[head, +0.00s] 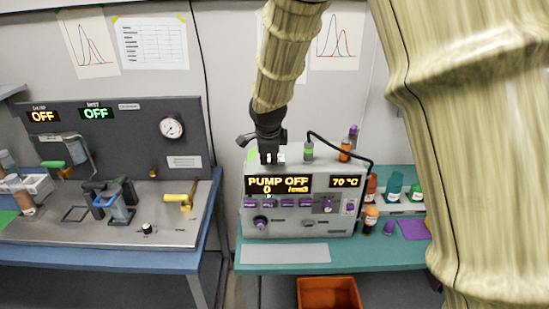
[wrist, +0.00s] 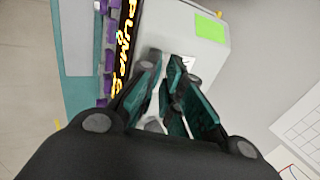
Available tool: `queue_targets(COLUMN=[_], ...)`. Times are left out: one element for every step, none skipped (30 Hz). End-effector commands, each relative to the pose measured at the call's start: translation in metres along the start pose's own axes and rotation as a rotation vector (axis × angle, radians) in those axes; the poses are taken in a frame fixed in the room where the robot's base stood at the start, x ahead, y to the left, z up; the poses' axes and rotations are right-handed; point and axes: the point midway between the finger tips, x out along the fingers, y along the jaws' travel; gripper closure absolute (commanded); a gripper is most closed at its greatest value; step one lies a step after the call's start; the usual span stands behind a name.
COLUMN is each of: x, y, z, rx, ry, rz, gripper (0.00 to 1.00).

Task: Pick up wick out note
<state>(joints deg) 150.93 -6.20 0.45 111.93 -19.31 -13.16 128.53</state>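No note with readable "wick out" wording shows. A bright green note (wrist: 209,27) lies on the grey top of the pump box in the wrist view. Part of a green patch (head: 252,155) shows at the left of that top in the head view, beside my gripper. My gripper (head: 271,157) points down over the left part of the box top. In the wrist view its dark green fingers (wrist: 168,72) are apart with pale surface between them. A small white piece with a dark mark (wrist: 188,63) shows by the fingertips; I cannot tell whether they touch it.
The pump box (head: 290,222) stands on a teal bench (head: 400,262), its display reading PUMP OFF. A black hose (head: 340,148) arches over the box, near orange and green-banded bottles. An orange bin (head: 328,292) is below. A second machine (head: 100,135) stands left.

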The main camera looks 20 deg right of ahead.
Motion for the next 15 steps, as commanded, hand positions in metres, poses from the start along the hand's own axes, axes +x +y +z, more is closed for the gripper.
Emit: queue_targets(x=[0.004, 0.007, 0.010, 0.013, 0.015, 0.017, 0.018, 0.019, 0.021, 0.021, 0.021, 0.022, 0.022, 0.022, 0.022], y=[0.000, 0.000, -0.001, 0.000, 0.000, 0.000, 0.000, 0.000, 0.000, 0.000, 0.000, 0.000, 0.000, 0.000, 0.000], z=[0.000, 0.000, 0.000, 0.000, 0.000, 0.000, 0.000, 0.000, 0.000, 0.000, 0.000, 0.000, 0.000, 0.000, 0.000], rx=[-0.002, -0.002, 0.000, -0.001, -0.002, -0.002, -0.002, -0.001, -0.001, 0.000, 0.000, 0.000, 0.000, 0.000, 0.000], ry=[0.002, 0.001, 0.001, 0.001, 0.001, 0.001, 0.001, 0.001, 0.001, 0.001, 0.001, 0.001, 0.001, 0.001, 0.001], rz=[0.003, 0.002, 0.001, 0.001, 0.001, 0.001, 0.001, 0.001, 0.001, 0.000, 0.000, 0.000, 0.000, 0.000, 0.000], gripper=[0.92, 0.92, 0.92, 0.92, 0.92, 0.92, 0.92, 0.92, 0.92, 0.92, 0.92, 0.92, 0.92, 0.92, 0.92])
